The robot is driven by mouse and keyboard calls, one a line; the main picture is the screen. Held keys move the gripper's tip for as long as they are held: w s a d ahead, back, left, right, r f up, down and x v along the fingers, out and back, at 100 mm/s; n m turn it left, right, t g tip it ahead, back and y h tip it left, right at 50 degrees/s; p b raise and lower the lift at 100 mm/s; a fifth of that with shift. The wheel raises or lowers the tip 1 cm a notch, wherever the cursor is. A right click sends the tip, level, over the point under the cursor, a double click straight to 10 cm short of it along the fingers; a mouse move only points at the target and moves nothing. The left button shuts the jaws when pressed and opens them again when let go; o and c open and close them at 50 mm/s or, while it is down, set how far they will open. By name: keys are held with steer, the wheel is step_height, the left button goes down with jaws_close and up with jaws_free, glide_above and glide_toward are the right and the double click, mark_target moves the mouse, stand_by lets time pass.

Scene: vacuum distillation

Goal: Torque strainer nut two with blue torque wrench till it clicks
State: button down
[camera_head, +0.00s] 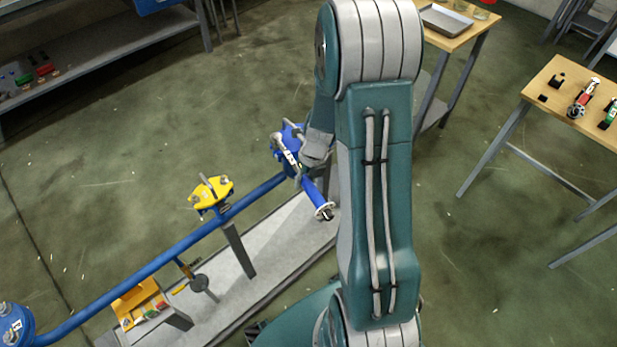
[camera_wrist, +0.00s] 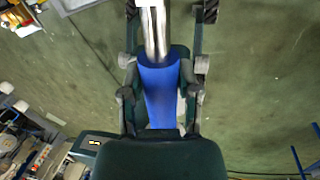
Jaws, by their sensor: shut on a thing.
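My gripper (camera_wrist: 166,20) is shut around the blue torque wrench (camera_wrist: 160,92) in the wrist view. The blue handle lies between the fingers, and its bright metal shaft points to the top edge; the wrench's head is cut off there. In the head view the blue strainer (camera_head: 289,140) sits at the far end of the blue pipe, beside my arm. Strainer nut two cannot be singled out. The grip on the wrench is not clear in the head view, and my arm covers the area right of the strainer.
A blue pipe (camera_head: 150,259) runs above a grey plinth (camera_head: 262,258), with a yellow valve part (camera_head: 211,191) upright on it. A yellow holder (camera_head: 138,303) stands front left. Wooden tables (camera_head: 562,82) stand right, a grey shelf (camera_head: 100,62) upper left. Open green floor lies between.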

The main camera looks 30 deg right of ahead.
steer(key=a, duration=0.1)
steer(key=a+m, duration=0.2)
steer(key=shift+w+t, duration=0.25)
steer(key=shift+t, duration=0.05)
stand_by(0.3)
steer(key=shift+s+d+n, duration=0.2)
steer(key=shift+d+n, duration=0.8)
steer(key=shift+d, duration=0.7)
steer(key=w+d+n+g, duration=0.2)
steer(key=w+d+n, duration=0.4)
steer(key=d+n, duration=0.4)
steer(key=d, duration=0.3)
steer(key=shift+w+d+n+g+h, duration=0.2)
steer(key=shift+d+n+g+h, duration=0.1)
steer(key=shift+d, duration=0.1)
steer(key=shift+s, duration=0.1)
